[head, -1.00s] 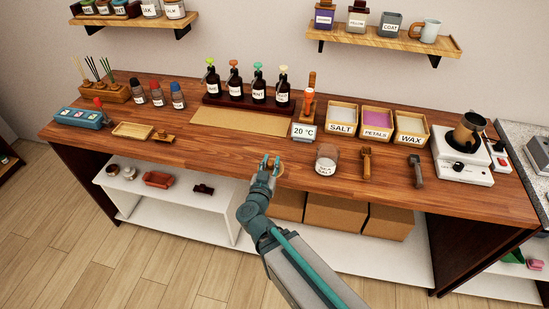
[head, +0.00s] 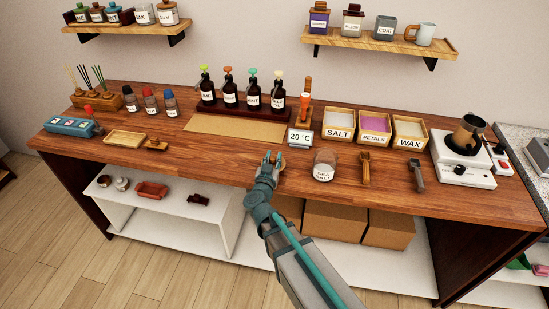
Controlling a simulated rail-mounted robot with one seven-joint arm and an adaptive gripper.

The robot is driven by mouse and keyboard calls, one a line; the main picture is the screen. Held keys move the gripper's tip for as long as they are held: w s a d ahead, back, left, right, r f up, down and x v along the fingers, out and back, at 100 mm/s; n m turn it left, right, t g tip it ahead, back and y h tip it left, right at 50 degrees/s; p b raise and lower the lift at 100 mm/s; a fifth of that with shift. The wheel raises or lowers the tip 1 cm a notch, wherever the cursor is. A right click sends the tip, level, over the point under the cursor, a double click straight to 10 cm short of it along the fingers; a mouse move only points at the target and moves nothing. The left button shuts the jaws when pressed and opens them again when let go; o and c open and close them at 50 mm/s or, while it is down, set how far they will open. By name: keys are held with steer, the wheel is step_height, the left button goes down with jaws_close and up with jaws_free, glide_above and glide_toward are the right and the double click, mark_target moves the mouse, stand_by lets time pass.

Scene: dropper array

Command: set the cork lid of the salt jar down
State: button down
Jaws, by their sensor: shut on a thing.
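The salt jar (head: 323,166) is a clear glass jar with a white label, upright near the front of the wooden bench. No lid shows on its mouth. My gripper (head: 272,157) is left of the jar, over the front part of the bench. Its fingers are shut on the cork lid (head: 282,163), of which only a small tan edge shows beside the fingers. The rest of the lid is hidden by the gripper. I cannot tell whether the lid touches the bench.
Labelled trays (head: 339,134) and a dropper bottle rack (head: 240,109) stand farther back. The bench left of my gripper (head: 215,158) is clear.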

steer(key=shift+w+d+f, duration=0.1)
steer(key=shift+w+f, duration=0.7)
steer(key=shift+w, duration=0.25)
steer(key=shift+f, duration=0.1)
steer(key=shift+f, duration=0.15)
steer(key=c, duration=0.9)
jaws_free()
steer(key=shift+c, duration=0.2)
steer(key=shift+r, duration=0.2)
steer(key=s+a+b, duration=0.1)
steer(key=s, duration=1.1)
steer(key=shift+a+r+b, duration=0.25)
steer(key=shift+a+b, duration=0.1)
steer(key=shift+b, duration=0.05)
